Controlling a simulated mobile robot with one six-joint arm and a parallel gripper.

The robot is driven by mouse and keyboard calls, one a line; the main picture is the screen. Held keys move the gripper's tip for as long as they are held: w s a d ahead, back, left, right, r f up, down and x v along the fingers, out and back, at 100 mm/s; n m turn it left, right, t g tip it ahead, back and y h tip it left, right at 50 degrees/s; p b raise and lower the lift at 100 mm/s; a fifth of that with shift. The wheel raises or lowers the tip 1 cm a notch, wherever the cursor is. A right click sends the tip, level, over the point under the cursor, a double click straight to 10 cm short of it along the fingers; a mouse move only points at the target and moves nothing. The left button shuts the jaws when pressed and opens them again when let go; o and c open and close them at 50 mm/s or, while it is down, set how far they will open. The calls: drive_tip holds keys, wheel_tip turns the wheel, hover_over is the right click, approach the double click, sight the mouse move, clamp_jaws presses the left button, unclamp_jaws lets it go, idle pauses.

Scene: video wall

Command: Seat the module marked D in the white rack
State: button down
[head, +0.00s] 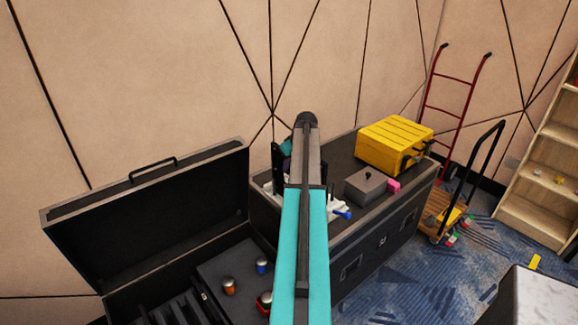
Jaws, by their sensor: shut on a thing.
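My arm reaches away over a dark case and hides much of what is at its end. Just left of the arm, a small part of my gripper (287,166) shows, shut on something. A dark upright slab (276,164) stands out beside it, perhaps the held module. No letter D can be read. White parts (338,204) show on the case top to the right of the arm, and a little white shows to its left. They may belong to the white rack, but its slots are hidden. I cannot tell whether the slab touches the rack.
The dark case (388,225) also bears a yellow case (394,144), a grey box (367,184), a pink block (393,186) and a blue item (343,214). An open-lidded case (150,205) with small cans is at left. A red hand truck (459,108) and shelves (540,215) stand right.

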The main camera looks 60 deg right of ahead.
drive_tip(key=shift+f, duration=0.4)
idle(0.7)
drive_tip(key=c, duration=1.2)
unclamp_jaws()
drive_tip(key=shift+r+p, duration=1.5)
drive_tip(key=shift+r, duration=2.5)
drive_tip(key=shift+a, duration=0.1)
